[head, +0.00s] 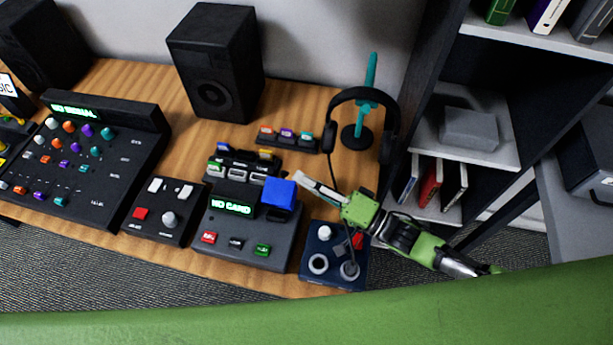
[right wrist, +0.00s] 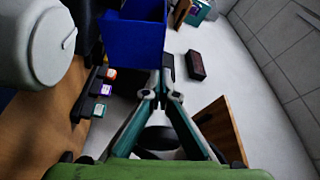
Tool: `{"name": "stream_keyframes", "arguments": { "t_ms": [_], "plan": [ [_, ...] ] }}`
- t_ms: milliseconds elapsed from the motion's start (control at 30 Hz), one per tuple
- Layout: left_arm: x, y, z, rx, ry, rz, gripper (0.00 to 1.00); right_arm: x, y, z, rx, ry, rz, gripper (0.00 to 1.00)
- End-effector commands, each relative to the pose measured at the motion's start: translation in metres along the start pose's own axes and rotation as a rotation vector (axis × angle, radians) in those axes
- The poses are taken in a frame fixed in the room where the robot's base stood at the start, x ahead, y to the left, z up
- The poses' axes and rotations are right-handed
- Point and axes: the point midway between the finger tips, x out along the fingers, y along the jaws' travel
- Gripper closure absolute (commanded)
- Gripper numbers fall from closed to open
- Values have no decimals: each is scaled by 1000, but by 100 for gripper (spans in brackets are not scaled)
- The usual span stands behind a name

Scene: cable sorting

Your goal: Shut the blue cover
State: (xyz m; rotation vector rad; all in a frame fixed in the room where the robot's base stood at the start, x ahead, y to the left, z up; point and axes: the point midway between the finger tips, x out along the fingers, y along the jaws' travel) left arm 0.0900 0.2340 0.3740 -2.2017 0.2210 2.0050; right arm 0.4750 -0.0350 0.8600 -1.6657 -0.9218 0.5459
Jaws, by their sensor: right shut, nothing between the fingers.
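The blue cover (head: 279,195) stands raised at the right rear of a dark device (head: 262,262) whose green display reads "NO CARD". In the right wrist view the blue cover (right wrist: 134,40) looks box-like, just beyond and left of the fingertips. My right gripper (head: 303,180) comes in from the right, its fingertips pointing left, close to the cover's right side. Its fingers (right wrist: 165,80) are shut and empty. I cannot tell whether they touch the cover. My left gripper is not in view.
Behind the device sit racks of small coloured cartridges (head: 288,138). Headphones (head: 362,96) hang on a teal stand to the right rear. A joystick box (head: 322,284) lies below my right gripper. A switch box (head: 160,213) and a mixer (head: 85,150) are to the left.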

Motion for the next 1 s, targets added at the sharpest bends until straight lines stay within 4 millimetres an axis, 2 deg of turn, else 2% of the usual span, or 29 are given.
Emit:
{"name": "stream_keyframes", "arguments": {
  "t_ms": [200,1000],
  "plan": [
    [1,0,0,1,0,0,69,-3,-9,9,-116,-1,-41,100],
    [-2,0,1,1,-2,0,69,-6,-14,17,-111,-1,-38,100]
  ]
}}
